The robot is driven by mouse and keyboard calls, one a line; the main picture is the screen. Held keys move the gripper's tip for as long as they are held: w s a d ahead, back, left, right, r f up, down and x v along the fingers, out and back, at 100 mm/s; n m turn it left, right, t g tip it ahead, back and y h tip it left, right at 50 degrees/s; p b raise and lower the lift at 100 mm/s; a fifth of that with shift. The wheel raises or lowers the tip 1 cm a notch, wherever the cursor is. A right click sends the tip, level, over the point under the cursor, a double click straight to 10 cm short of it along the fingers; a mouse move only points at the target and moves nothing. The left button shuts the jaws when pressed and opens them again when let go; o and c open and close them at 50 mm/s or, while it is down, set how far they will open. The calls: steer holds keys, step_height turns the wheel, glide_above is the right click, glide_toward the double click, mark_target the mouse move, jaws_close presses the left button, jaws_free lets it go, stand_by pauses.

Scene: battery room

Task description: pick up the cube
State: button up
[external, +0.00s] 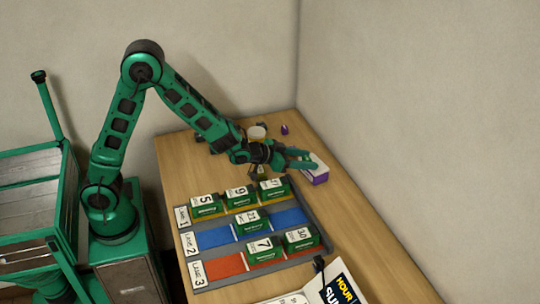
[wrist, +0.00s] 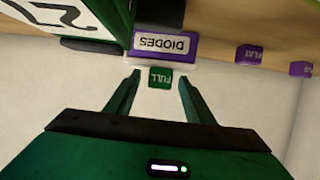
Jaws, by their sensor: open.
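A small green cube (wrist: 160,78) marked FULL shows between my fingertips in the wrist view, which appears upside down. It seems to stand on a white and purple box (wrist: 165,45) marked DIODES; contact is not clear. That box also shows in the external view (external: 319,178), near the table's right edge. My gripper (external: 309,158) is open, its fingers reaching toward the top of the box. In the wrist view my gripper (wrist: 159,83) has one finger either side of the cube, with gaps visible. I cannot make out the green cube in the external view.
Two purple cubes (wrist: 249,53) (wrist: 300,68) stand off to one side; one shows beyond the gripper (external: 285,129). A round pale-topped container (external: 256,132) is behind my wrist. A lane tray (external: 322,228) with several green numbered blocks lies in front. Walls border the table (external: 180,150).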

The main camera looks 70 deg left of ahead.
steer(key=shift+c, duration=0.2)
steer(key=c, duration=1.2)
steer(key=shift+o, duration=0.2)
steer(key=shift+w, duration=0.1)
